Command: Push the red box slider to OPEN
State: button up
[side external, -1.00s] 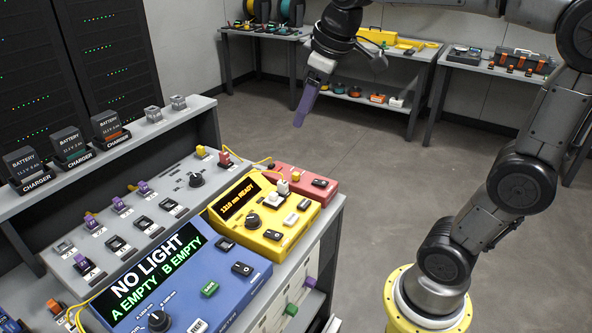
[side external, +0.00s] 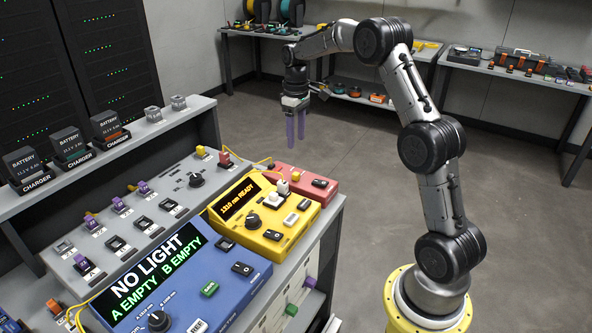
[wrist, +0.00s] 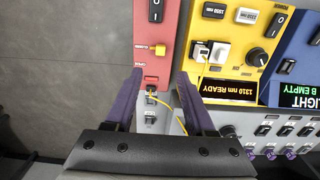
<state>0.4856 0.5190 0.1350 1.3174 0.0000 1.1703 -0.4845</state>
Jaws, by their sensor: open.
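The red box (side external: 318,193) sits at the far right end of the bench, beyond the yellow unit. In the wrist view the red box (wrist: 146,25) runs down from the top edge. A small yellow slider (wrist: 157,50) stands on it, with small lettering at its left too blurred to read. My gripper (side external: 296,143) is open and empty, pointing down, with purple fingers above the height of the box. In the wrist view my gripper (wrist: 161,76) has its fingers either side of the box's lower end, and the slider lies ahead of the fingertips.
The yellow unit (side external: 282,238) reads 1310 nm READY and bears upright plugs beside the red box. The blue unit (side external: 190,300) reads NO LIGHT. Open floor (wrist: 60,70) lies beside the box.

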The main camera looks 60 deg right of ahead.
aim_at(296, 173)
notch_tip(296, 173, down, 12)
jog(key=shift+r, duration=0.1)
jog(key=shift+c, duration=0.3)
grip_shut()
